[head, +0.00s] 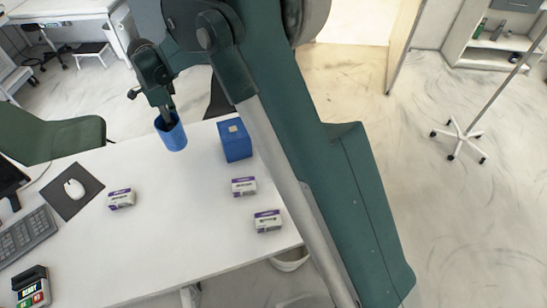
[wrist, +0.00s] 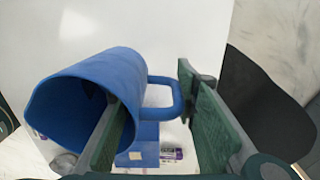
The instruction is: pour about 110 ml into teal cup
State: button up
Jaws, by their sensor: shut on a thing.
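A blue jug (head: 171,134) with a loop handle hangs from my gripper (head: 164,108) over the back of the white table. In the wrist view the jug (wrist: 85,85) lies sideways across the picture, its mouth toward the lower left and its handle between my two finger pads (wrist: 160,122). My gripper is shut on the handle, though the exact contact is partly hidden. The inside I can see looks plain blue; no liquid is discernible. I cannot make out a teal cup in either view.
A blue box (head: 234,142) with a beige square on top stands to the right on the table (head: 165,230). Small white-and-purple cartons (head: 121,198) lie in front. A mouse (head: 74,188), keyboard (head: 26,238) and card terminal (head: 31,288) are at the left. A green chair (head: 55,137) stands behind.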

notch_tip(320, 180, up, 2)
jog(key=shift+d, duration=0.1)
jog(key=s+d+n+b, duration=0.1)
jog(key=s+d+n, duration=0.4)
jog(key=d+n, duration=0.3)
jog(key=s+d+n+b, duration=0.1)
jog(key=s+d+n, duration=0.5)
jog(key=d, duration=0.4)
notch_tip(320, 180, down, 9)
jog(key=w+n, duration=0.1)
jog(key=shift+d, duration=0.15)
dwell(0.4)
jog(key=shift+w+d, duration=0.1)
jog(key=shift+d, duration=0.05)
